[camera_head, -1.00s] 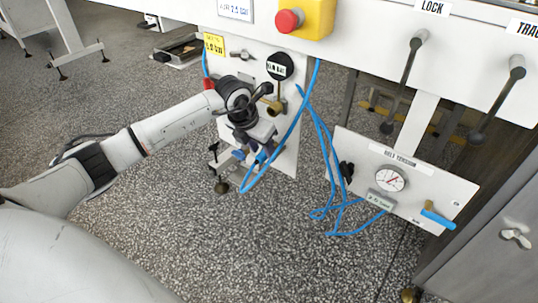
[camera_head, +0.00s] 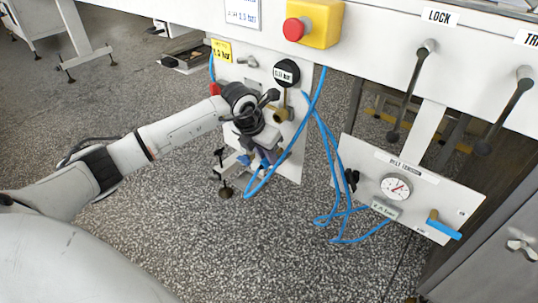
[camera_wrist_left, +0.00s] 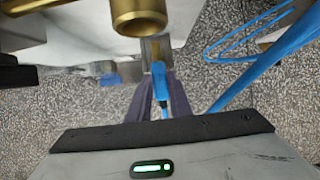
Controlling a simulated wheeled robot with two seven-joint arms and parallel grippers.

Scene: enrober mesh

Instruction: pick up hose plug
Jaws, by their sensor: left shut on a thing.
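My left gripper (camera_head: 264,157) is in front of the white panel, below its round black gauge. It is shut on the hose plug (camera_wrist_left: 161,86), a blue piece with a brass-coloured end, seen between the dark fingers in the left wrist view. The plug is small and partly hidden by the gripper in the head view. A blue hose (camera_head: 290,148) loops by the gripper and also shows in the left wrist view (camera_wrist_left: 258,66). A brass fitting (camera_head: 283,114) sits on the panel just above the gripper; its open round end (camera_wrist_left: 139,20) is near the plug, apart from it.
A yellow box with a red button (camera_head: 294,29) is above. To the right hang dark levers (camera_head: 408,90) and a belt tension panel with a dial (camera_head: 395,187) and blue-handled valve (camera_head: 443,228). Blue hose loops (camera_head: 330,220) hang between the panels. Speckled floor lies below.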

